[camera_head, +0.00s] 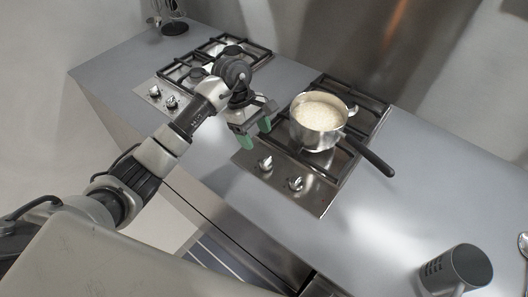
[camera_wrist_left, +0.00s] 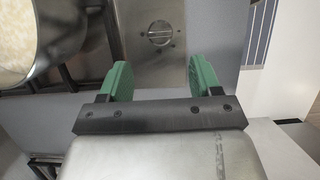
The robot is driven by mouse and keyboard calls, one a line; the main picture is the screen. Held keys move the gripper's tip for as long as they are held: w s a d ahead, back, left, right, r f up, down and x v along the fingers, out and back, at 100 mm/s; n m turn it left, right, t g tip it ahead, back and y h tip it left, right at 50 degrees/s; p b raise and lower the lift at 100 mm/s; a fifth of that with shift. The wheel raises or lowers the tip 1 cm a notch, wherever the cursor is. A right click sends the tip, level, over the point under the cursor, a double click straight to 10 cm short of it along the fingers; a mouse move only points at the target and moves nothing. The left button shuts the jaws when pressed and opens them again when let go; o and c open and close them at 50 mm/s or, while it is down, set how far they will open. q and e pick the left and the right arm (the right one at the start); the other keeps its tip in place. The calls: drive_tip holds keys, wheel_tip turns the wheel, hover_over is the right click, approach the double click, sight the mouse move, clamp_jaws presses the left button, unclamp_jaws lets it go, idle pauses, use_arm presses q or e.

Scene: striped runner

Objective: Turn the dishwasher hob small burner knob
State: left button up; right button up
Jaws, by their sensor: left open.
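The near hob (camera_head: 305,185) is a steel panel with two burners and two knobs at its front. One knob (camera_head: 264,163) is on the left and the other knob (camera_head: 295,183) on the right. My left gripper (camera_head: 255,135) has green fingertips and hangs open and empty above the counter, just left of the left knob. In the left wrist view a round knob (camera_wrist_left: 160,33) shows beyond the gap between the open fingers (camera_wrist_left: 160,85), not touched. Which knob belongs to the small burner I cannot tell. My right gripper is not in view.
A steel pot (camera_head: 318,122) with pale contents stands on the hob, its dark handle (camera_head: 368,157) pointing right. A second hob (camera_head: 215,62) with two knobs is at the back left. A dark mug (camera_head: 455,270) stands front right. The counter between is clear.

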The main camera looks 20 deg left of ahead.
sight(266, 159)
use_arm(q)
drive_tip(key=p+x, duration=0.1)
drive_tip(key=x, duration=0.5)
drive_tip(key=shift+d+p, duration=0.1)
drive_tip(key=shift+p, duration=0.2)
drive_tip(key=shift+x, duration=0.75)
drive_tip(key=shift+c, duration=0.5)
